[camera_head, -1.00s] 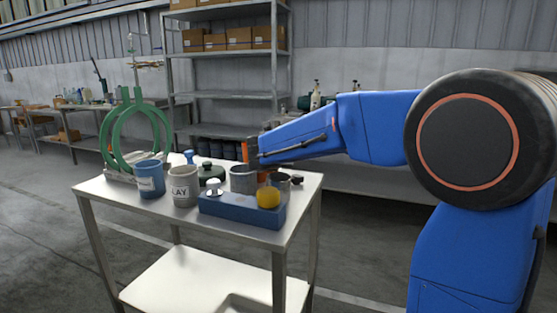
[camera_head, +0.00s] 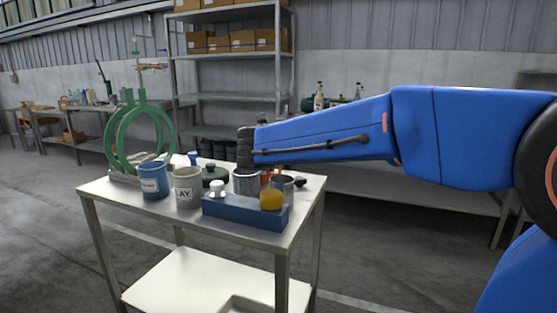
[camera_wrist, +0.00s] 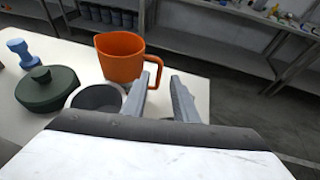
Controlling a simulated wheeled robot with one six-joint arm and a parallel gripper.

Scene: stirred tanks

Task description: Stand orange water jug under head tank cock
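The orange water jug (camera_wrist: 120,58) stands upright on the white table in the wrist view, its handle towards my gripper. In the head view only bits of orange (camera_head: 266,178) show behind the grey pots. My gripper (camera_wrist: 161,80) is open, one finger on each side of an empty-looking gap. The jug's handle (camera_wrist: 159,72) is just beyond the left fingertip; I cannot tell whether it lies between the fingers. My fingers are hidden in the head view. I cannot make out the head tank cock for certain.
A dark grey pot (camera_wrist: 97,97) and a green lidded pot (camera_wrist: 48,90) stand near the jug. On the table (camera_head: 110,190) are also a blue mug (camera_head: 154,181), a clay mug (camera_head: 187,190), a blue block (camera_head: 235,212) and green rings (camera_head: 122,140). Shelving (camera_head: 230,98) stands behind.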

